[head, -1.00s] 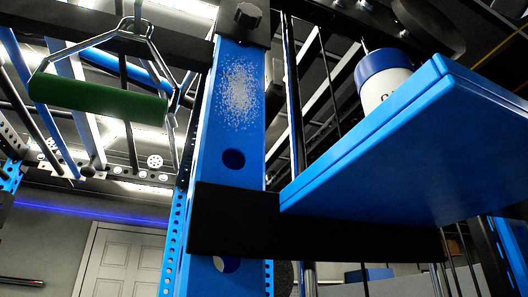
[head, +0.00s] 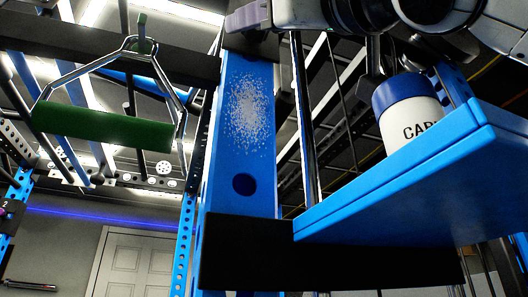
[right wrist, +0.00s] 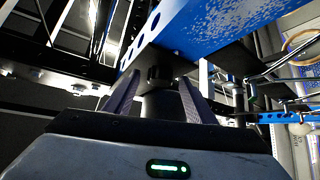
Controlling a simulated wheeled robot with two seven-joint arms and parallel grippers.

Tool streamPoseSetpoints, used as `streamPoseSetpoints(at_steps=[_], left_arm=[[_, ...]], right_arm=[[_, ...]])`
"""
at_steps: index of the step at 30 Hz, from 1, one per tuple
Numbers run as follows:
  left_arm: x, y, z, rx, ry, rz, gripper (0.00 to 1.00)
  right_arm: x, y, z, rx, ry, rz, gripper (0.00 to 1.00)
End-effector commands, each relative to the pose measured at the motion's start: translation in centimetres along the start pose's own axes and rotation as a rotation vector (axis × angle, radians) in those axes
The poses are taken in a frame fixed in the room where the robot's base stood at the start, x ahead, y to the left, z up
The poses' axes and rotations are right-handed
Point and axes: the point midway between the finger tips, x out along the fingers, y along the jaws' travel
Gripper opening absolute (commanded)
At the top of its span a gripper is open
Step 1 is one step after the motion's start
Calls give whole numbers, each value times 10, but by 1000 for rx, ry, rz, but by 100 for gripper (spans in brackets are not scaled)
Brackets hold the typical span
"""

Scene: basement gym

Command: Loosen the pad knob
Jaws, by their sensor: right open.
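The black pad knob (right wrist: 163,101) shows in the right wrist view, between the two fingers of my right gripper (right wrist: 158,82). The fingers are open, one on each side of it; I cannot tell whether either touches it. In the head view my right gripper's grey finger (head: 246,17) is at the top of the blue upright (head: 240,150) and covers the knob there. The blue pad (head: 420,190) sticks out to the right, on a black crossbar (head: 250,260). My left gripper is not in view.
A white container with a blue lid (head: 408,110) stands on the pad, below my right arm. A green handle (head: 100,128) hangs on a metal frame at the left. Bars and rack posts crowd the background.

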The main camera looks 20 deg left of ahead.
Motion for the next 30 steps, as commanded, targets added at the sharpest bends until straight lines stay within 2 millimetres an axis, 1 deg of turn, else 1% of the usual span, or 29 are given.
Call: streamPoseSetpoints(at_steps=[3,4,11,20,30], left_arm=[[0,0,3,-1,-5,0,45],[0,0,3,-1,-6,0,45],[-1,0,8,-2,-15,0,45],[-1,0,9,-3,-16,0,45],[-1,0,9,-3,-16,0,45]], right_arm=[[0,0,0,0,0,0,50],[0,0,0,0,0,0,49],[0,0,0,0,1,-1,10],[-1,0,-1,-15,1,-17,9],[0,3,-1,-112,3,-117,9]])
